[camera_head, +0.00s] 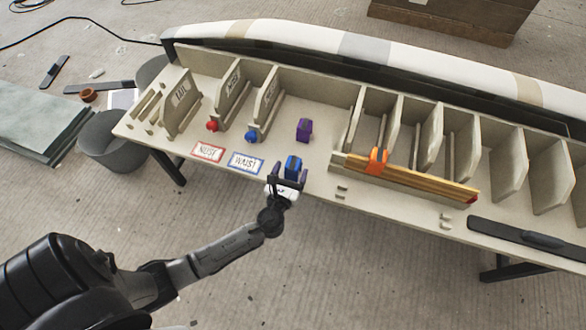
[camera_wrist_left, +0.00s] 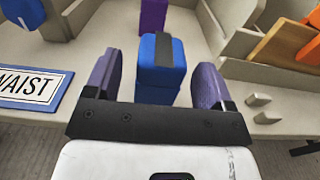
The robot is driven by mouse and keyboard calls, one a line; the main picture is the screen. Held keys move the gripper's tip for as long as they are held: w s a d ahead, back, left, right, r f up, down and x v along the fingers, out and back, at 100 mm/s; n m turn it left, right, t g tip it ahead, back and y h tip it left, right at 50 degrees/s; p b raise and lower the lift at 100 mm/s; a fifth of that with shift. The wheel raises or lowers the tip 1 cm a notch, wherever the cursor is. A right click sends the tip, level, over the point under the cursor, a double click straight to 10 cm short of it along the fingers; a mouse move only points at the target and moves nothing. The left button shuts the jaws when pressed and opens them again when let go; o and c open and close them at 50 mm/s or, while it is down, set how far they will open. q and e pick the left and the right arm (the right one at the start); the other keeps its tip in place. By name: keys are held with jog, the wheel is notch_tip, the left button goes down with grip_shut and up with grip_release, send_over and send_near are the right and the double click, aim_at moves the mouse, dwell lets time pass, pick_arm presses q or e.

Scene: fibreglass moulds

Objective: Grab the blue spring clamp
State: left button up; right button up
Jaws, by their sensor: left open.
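The blue spring clamp (camera_head: 293,167) stands on the near edge of the pale bench, right of the WAIST label. In the left wrist view it is a blue block (camera_wrist_left: 160,85) with a dark strip on its top. My left gripper (camera_head: 290,175) is open, with its purple-padded fingers on either side of the clamp. In the left wrist view the gripper (camera_wrist_left: 156,80) shows clear gaps between each finger and the clamp. The clamp's lower part is hidden behind the gripper's dark bar. My right gripper is not in view.
A purple clamp (camera_head: 304,129) stands behind the blue one. The WAIST label (camera_head: 245,163) lies to the left. An orange clamp (camera_head: 376,160) sits on wooden strips (camera_head: 420,181) to the right, near small pale pegs (camera_head: 342,191). Upright dividers line the bench's back.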

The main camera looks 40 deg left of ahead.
pick_arm(q)
jog(key=shift+x, duration=1.25)
jog(key=shift+s, duration=0.1)
jog(key=c, duration=1)
